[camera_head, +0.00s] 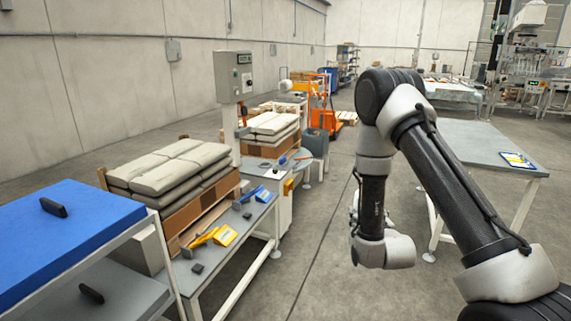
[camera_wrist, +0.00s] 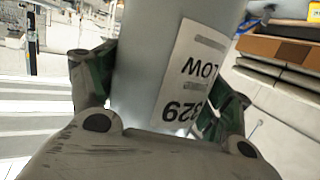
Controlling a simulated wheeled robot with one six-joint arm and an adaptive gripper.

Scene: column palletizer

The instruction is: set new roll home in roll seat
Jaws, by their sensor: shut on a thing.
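My gripper (camera_wrist: 160,95) is shut on a smooth grey cylinder, which I take to be the new roll (camera_wrist: 145,60). Its fingers with green parts lie on both sides of the roll. A white label (camera_wrist: 188,75) on the roll reads "LOW" and a number, upside down in the wrist view. The roll's far end runs out of the top of the wrist view, and its near end is hidden behind the gripper body. In the head view my wrist hangs over open floor, and the gripper and roll are hidden behind it. I cannot make out the roll seat.
A grey bench with tools (camera_head: 213,262) and stacked sacks (camera_head: 170,165) stand at the left, beside a blue-topped cart (camera_head: 60,235). A control box (camera_head: 233,77) stands on a post behind them. A grey table (camera_head: 475,145) is at the right. Floor between is clear.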

